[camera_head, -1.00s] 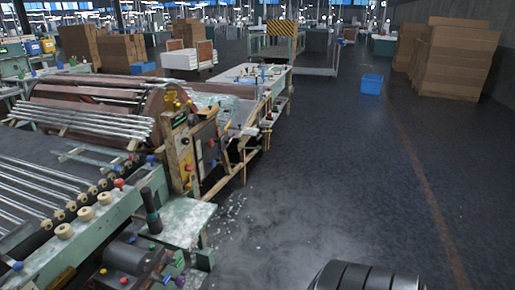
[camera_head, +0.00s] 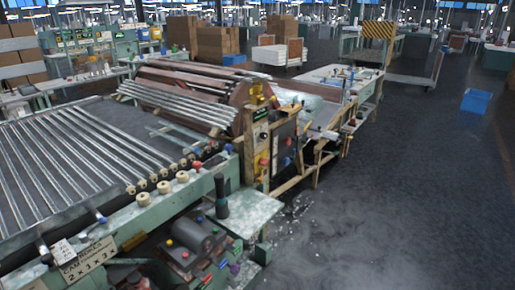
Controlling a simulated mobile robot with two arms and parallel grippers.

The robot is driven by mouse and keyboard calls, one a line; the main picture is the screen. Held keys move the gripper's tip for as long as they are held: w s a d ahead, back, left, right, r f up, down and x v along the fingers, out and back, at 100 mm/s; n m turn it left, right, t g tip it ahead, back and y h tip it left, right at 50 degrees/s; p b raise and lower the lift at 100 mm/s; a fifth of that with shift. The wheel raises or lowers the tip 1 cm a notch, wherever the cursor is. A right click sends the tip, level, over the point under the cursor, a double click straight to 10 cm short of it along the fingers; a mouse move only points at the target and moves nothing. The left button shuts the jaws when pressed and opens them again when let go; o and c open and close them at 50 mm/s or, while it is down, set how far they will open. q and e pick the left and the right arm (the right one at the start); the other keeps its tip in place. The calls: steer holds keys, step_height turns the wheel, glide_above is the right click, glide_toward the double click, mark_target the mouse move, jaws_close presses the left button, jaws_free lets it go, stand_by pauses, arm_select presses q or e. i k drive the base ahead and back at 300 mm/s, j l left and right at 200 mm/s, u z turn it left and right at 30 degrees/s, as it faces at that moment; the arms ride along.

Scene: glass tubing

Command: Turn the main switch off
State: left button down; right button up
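The glass tubing machine fills the left and middle of the head view. At the end of its drum stands a tan upright post (camera_head: 262,145) with a red knob (camera_head: 264,162). Beside it is a dark control panel (camera_head: 284,140), with a blue knob (camera_head: 286,161) at its lower part. A dark box (camera_head: 190,247) with small coloured buttons sits low at the machine's front. I cannot tell which of these controls is the main switch, or its position. Neither of my grippers is in view.
A conveyor of metal rollers (camera_head: 75,160) lies at left. A pale green ledge (camera_head: 245,213) juts out in front of the panel. The dark floor (camera_head: 400,190) is open at right, with white debris near the machine. A blue bin (camera_head: 476,101) stands farther back.

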mark_target(262, 162)
steer(key=i+l+u, duration=0.1)
steer(key=i+l, duration=0.25)
steer(key=i+l+u, duration=0.1)
steer(key=i+l, duration=0.2)
steer(key=l, duration=0.25)
